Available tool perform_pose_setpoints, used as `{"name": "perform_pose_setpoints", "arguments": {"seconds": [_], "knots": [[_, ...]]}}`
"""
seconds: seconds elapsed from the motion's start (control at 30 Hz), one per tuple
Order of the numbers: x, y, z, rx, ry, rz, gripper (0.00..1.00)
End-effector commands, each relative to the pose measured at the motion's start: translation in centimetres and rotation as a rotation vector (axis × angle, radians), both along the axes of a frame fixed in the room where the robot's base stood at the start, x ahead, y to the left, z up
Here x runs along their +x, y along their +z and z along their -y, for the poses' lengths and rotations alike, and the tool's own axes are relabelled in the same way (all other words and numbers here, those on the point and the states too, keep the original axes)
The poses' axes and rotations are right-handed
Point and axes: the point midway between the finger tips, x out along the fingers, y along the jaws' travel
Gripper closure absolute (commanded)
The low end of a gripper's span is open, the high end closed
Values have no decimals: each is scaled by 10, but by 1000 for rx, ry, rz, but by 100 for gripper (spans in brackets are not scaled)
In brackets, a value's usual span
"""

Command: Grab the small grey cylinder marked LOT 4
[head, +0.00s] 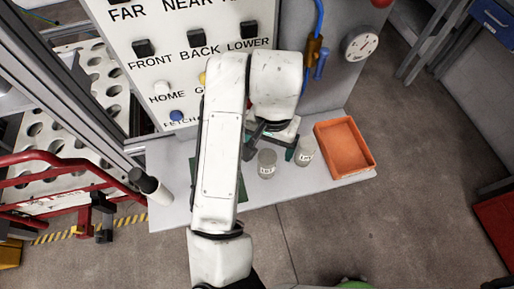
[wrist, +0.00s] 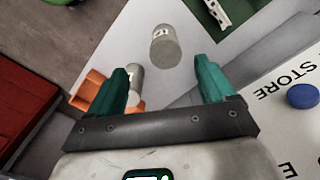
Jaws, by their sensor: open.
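Two small grey cylinders stand upright on the pale shelf (head: 258,196). The left cylinder (head: 267,167) and the right cylinder (head: 306,155) each carry a white label; I cannot read the lot numbers surely. My gripper (head: 272,143) is open and empty just behind them, its teal fingers partly hidden by my arm. In the wrist view, the left cylinder (wrist: 164,48) lies ahead of the gap of my gripper (wrist: 163,72), apart from both fingers. The right cylinder (wrist: 136,82) shows beside the left finger, which partly covers it.
An orange tray (head: 370,158) stands right of the cylinders. A dark green mat (head: 242,188) lies under my arm at left. Behind rises a white panel (head: 116,52) with labelled buttons. A black-and-white handle (head: 148,183) stands at the shelf's left end.

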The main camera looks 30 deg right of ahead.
Motion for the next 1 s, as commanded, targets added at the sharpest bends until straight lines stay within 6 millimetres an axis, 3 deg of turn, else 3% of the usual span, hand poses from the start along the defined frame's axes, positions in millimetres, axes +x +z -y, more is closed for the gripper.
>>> {"name": "perform_pose_setpoints", "arguments": {"seconds": [1.0], "knots": [[4,-106,3,2,1,-1,17]]}}
